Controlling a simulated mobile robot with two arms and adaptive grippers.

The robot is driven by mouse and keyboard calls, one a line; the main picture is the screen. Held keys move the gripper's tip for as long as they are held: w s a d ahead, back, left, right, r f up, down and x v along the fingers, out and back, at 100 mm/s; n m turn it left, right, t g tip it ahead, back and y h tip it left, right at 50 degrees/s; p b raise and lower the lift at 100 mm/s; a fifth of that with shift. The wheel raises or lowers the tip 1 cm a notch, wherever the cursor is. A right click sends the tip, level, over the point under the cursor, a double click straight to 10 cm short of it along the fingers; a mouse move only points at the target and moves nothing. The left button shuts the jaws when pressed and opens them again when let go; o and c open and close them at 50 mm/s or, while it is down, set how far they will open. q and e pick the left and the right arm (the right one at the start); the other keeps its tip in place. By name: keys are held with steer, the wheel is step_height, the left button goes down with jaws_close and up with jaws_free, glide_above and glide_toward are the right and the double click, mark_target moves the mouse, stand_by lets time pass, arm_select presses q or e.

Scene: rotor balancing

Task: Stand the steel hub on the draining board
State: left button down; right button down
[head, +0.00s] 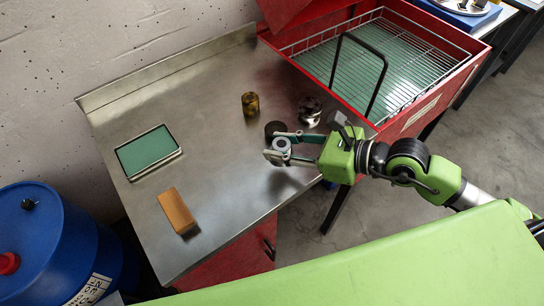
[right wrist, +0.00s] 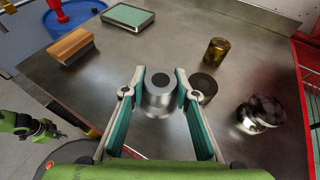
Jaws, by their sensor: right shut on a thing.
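The steel hub (head: 281,145) is a grey cylinder with a dark centre hole in its top face. It also shows upright in the right wrist view (right wrist: 159,98). My right gripper (head: 283,146) is shut on its sides, over the front right part of the draining board (head: 215,120), a bare steel top. A dark shadow shows below the hub and gripper; I cannot tell whether the hub touches the board. My left gripper (right wrist: 42,132) shows small at the left of the right wrist view; its jaws are too small to judge.
A green pad in a tray (head: 148,151) and an orange-brown block (head: 176,210) lie left. A red basin with wire rack (head: 385,60) adjoins right.

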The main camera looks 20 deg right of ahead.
mark_target(273, 170)
steer(key=shift+w+a+f, duration=0.15)
steer(key=shift+a+f, duration=0.7)
steer(key=shift+a, duration=0.05)
step_height(273, 170, down, 3)
steer(key=shift+a+f+p, duration=0.1)
steer(key=shift+a+p, duration=0.05)
steer(key=shift+p, duration=0.3)
steer(key=shift+f, duration=0.15)
steer(key=shift+f, duration=0.2)
steer(key=c, duration=1.6)
jaws_free()
steer(key=shift+r, duration=0.2)
